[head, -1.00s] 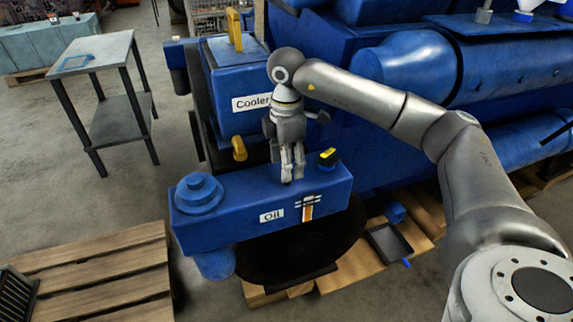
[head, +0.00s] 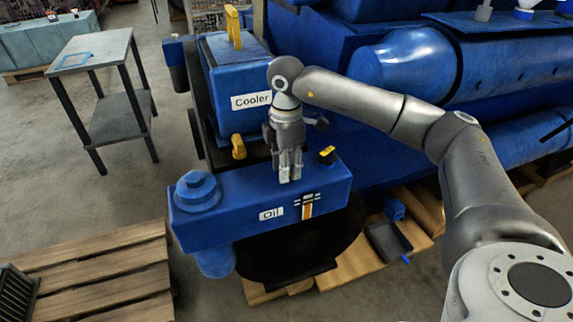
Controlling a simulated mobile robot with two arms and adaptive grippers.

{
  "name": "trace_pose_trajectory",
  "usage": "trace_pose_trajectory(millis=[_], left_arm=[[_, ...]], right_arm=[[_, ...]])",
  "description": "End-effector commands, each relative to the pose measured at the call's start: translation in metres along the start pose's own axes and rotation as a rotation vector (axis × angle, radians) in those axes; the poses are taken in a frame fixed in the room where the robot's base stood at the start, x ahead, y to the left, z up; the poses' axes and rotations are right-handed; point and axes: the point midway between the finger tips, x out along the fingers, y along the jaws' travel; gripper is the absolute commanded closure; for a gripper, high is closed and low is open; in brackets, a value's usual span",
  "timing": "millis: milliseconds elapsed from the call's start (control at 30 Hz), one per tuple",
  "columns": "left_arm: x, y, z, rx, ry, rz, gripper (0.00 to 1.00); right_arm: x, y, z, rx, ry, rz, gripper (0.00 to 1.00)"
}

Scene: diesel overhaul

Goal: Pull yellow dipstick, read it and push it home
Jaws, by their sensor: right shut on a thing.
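The blue oil unit (head: 235,222), labelled "Oil", stands in the middle of the view. My right gripper (head: 290,178) points straight down at its top, with its fingers close together. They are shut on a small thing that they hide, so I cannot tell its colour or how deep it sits. A yellow-and-black piece (head: 327,155) stands on the unit just right of the fingers, apart from them. A small panel (head: 307,205) with an orange bar and white marks is on the unit's front. My left gripper is out of view.
The blue cooler (head: 232,75) with yellow handles stands close behind the gripper, and the blue engine (head: 420,60) behind my right arm. A round blue cap (head: 198,190) is on the unit's left end. A wooden pallet (head: 100,275) lies at lower left, a steel table (head: 95,50) at upper left.

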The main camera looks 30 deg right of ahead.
Motion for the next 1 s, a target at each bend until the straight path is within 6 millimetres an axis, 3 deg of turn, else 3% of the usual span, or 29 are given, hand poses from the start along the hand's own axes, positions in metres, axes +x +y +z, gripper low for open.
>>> trace_pose_trajectory(millis=[167, 400, 533, 700, 967, 1000], left_arm=[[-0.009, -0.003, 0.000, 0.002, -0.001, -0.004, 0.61], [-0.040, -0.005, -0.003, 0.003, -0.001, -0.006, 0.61], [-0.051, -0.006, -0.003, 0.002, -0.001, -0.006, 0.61], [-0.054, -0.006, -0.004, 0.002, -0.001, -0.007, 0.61], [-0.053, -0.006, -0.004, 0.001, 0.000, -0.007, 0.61], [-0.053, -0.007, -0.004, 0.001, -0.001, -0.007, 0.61]], right_arm=[[-0.015, 0.001, 0.000, 0.001, 0.001, 0.003, 1.00], [-0.075, 0.001, 0.000, 0.001, 0.000, 0.003, 1.00], [-0.097, 0.001, 0.000, 0.001, 0.000, 0.002, 1.00], [-0.108, 0.000, 0.000, 0.001, -0.001, 0.001, 1.00], [-0.107, 0.000, 0.000, 0.001, 0.000, 0.001, 1.00], [-0.107, 0.000, 0.000, 0.001, 0.000, 0.001, 0.68]])
